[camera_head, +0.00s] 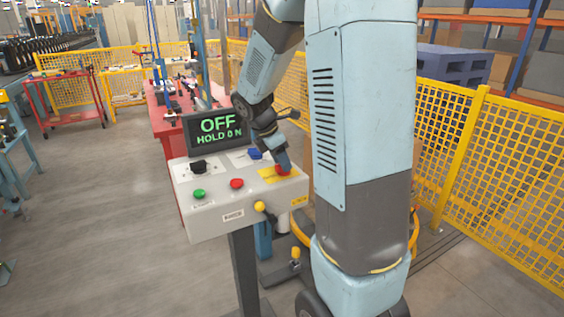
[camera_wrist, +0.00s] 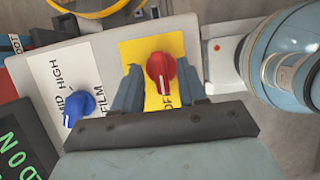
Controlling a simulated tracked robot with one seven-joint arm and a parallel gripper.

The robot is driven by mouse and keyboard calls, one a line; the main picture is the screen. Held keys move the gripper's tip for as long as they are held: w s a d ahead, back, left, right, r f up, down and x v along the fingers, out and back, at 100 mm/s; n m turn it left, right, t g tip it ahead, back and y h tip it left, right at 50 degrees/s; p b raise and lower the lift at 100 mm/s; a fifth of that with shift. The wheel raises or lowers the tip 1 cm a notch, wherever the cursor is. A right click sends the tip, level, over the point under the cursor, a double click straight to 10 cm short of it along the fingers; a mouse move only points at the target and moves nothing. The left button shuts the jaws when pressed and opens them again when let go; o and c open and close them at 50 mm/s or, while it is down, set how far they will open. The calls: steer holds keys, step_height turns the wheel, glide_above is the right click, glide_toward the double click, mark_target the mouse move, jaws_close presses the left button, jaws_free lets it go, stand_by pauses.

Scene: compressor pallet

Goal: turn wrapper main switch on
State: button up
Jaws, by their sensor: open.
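The red rotary switch (camera_wrist: 161,72) sits on a yellow plate (camera_wrist: 137,50) in the wrist view. The white line on its knob points down toward lettering that is partly hidden by my gripper. My gripper (camera_wrist: 160,88) is open, with one finger on each side of the knob; I cannot tell whether they touch it. In the head view the red switch (camera_head: 283,171) shows just under my gripper (camera_head: 281,160) at the panel's right. The display (camera_head: 217,130) reads "OFF" and "HOLD ON" in green.
The grey control panel (camera_head: 232,214) also carries a black knob (camera_head: 199,166), a blue knob (camera_head: 254,153), a green button (camera_head: 199,194), a red button (camera_head: 237,183) and a yellow knob (camera_head: 259,206). Yellow mesh fencing (camera_head: 508,150) stands at the right. The floor at the left is clear.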

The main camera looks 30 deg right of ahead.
steer(key=shift+d+f, duration=0.15)
steer(key=shift+f, duration=0.25)
jaws_close()
